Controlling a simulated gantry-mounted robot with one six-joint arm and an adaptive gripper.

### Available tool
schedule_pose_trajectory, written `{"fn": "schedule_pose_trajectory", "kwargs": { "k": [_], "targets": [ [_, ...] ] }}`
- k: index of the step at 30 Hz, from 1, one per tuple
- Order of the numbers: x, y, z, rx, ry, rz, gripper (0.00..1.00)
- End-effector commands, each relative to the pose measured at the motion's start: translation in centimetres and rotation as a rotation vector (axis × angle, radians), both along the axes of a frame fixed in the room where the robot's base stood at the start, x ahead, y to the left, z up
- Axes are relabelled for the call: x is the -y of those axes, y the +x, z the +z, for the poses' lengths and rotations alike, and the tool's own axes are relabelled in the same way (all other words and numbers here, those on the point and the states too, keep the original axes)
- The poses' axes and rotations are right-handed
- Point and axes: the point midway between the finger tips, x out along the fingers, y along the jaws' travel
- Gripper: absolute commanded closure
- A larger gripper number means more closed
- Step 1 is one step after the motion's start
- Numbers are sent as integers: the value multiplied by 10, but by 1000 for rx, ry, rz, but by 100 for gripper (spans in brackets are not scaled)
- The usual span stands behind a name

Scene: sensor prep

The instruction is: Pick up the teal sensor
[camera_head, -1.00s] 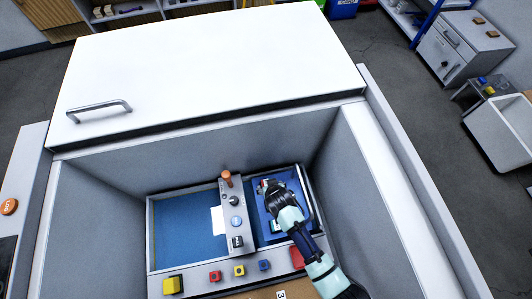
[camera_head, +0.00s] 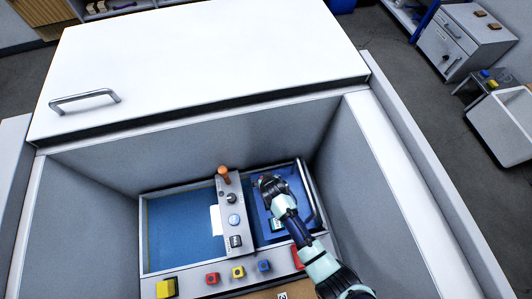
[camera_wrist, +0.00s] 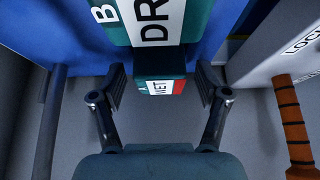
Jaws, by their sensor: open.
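In the wrist view a teal block (camera_wrist: 160,86) with a white and red label, partly reading "WET", sits between the two fingers of my gripper (camera_wrist: 161,80). A gap shows on each side of it. A larger teal face (camera_wrist: 178,25) marked "B" and "DRY" stands just above it in the picture; I cannot tell if both belong to one sensor. In the head view my gripper (camera_head: 265,183) is down over the blue tray (camera_head: 302,205) at the right of the recessed box, hiding most of what is under it. A small teal piece with a white label (camera_head: 277,225) shows beside my arm.
A grey panel (camera_head: 229,192) with an orange-handled lever (camera_head: 224,174) stands just left of the tray. A blue bay (camera_head: 180,230) lies further left. Yellow (camera_head: 167,288), red and blue buttons line the front. The box's high grey walls surround my arm.

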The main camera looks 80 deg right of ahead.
Motion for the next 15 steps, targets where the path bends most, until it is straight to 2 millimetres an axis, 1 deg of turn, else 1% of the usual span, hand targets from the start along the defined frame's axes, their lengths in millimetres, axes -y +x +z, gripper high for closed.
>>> {"fn": "schedule_pose_trajectory", "kwargs": {
  "k": [1, 2, 3, 13, 15],
  "targets": [
    [0, 0, 0, 0, 0, 0, 28],
    [0, 0, 0, 0, 0, 0, 33],
    [0, 0, 0, 0, 0, 0, 40],
    [0, 0, 0, 0, 0, 0, 94],
    [0, 0, 1, 0, 0, 0, 95]
  ]
}}
